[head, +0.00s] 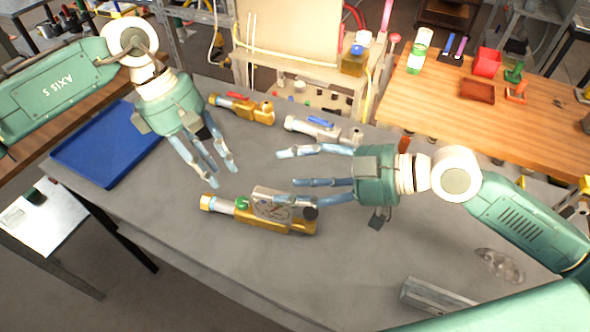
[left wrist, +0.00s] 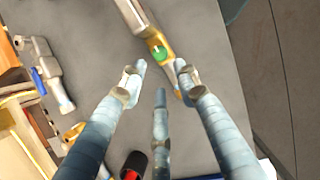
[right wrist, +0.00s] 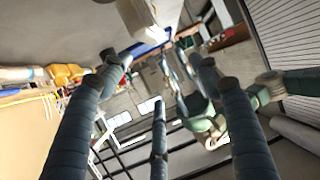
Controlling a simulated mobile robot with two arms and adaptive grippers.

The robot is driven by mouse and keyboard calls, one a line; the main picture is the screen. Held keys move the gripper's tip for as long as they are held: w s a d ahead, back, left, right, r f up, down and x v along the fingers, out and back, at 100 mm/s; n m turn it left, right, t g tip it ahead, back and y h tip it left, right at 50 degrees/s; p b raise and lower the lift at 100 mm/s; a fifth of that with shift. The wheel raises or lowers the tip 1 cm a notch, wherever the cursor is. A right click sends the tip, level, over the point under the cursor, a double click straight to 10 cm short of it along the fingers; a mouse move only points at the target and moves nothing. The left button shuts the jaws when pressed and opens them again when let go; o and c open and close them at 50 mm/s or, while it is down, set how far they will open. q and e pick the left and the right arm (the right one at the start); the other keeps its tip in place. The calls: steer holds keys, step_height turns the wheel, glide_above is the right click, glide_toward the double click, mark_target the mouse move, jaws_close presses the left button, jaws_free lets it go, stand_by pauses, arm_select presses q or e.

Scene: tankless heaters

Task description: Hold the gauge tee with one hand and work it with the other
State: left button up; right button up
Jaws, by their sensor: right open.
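The gauge tee (head: 284,226) lies on the grey table, a brass body with a green part and a grey, box-like piece on top. In the left wrist view its brass end with the green part (left wrist: 158,50) shows beyond the fingertips. My left gripper (head: 222,176) is open and empty, above and to the left of the tee. My right gripper (head: 297,180) is open at the tee's right end; its lowest finger overlaps that end, and I cannot tell whether it touches. In the right wrist view its fingers (right wrist: 160,75) are spread.
A brass valve with a red handle (head: 246,109) and a silver valve with a blue handle (head: 318,130) lie farther back. A blue tray (head: 78,160) is at the left. A metal block (head: 435,297) lies at the front right.

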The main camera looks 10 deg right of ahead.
mark_target(264, 197)
steer(key=f, duration=0.6)
steer(key=shift+w+a+f, duration=0.1)
steer(key=shift+a+f, duration=0.1)
steer(key=shift+a, duration=0.15)
steer(key=x, duration=0.6)
steer(key=shift+w+a+f, duration=0.1)
steer(key=shift+a+f, duration=0.1)
steer(key=shift+a, duration=0.1)
steer(key=shift+c, duration=0.5)
